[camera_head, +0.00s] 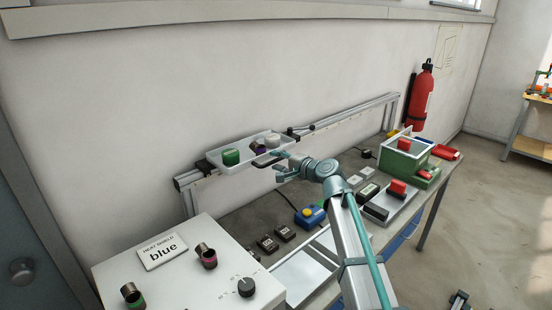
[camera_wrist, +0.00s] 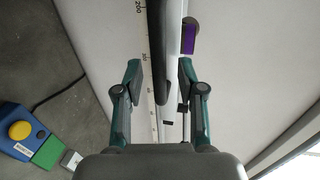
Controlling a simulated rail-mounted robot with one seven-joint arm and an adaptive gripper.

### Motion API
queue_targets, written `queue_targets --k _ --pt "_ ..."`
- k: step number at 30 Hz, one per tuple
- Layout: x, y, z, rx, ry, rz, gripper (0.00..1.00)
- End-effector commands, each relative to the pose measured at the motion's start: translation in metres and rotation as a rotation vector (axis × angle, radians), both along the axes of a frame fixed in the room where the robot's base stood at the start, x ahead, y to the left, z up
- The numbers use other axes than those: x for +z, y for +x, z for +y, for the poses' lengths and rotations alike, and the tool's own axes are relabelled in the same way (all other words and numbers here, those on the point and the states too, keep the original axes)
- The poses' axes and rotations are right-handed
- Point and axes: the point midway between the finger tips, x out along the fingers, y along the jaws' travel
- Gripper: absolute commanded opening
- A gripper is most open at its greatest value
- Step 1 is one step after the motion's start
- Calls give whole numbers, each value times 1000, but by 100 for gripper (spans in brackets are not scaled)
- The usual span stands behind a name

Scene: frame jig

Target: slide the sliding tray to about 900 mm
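The sliding tray (camera_head: 214,158) is a shallow white tray on the wall-side rail, left of the rail's middle in the head view. It carries a green cylinder (camera_head: 231,157), a purple part (camera_head: 258,146) and pale round parts. A dark handle (camera_head: 264,165) is on its front. My gripper (camera_head: 280,163) is at the tray's front right, by the handle. In the wrist view my gripper (camera_wrist: 161,80) has its fingers apart, one on each side of the black handle bar (camera_wrist: 161,45), with gaps showing. The purple part (camera_wrist: 190,38) shows beyond the right finger.
A dark clamp-like piece (camera_head: 300,130) sits on the rail right of the tray. A blue-yellow button box (camera_head: 311,215), green box (camera_head: 400,162) and white panel (camera_head: 190,275) stand on the bench.

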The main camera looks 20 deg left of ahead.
Motion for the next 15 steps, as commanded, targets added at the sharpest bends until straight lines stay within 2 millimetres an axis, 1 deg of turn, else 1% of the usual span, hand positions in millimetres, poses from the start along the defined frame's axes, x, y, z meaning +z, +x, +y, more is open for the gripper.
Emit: queue_targets --k 1,4,13,14,15 --pt "0 3 5 1 0 2 39" --pt "-2 4 9 1 0 2 39" --pt "-3 5 10 1 0 0 39" --pt "-3 5 10 1 0 0 36" --pt "-3 5 10 1 0 0 29"
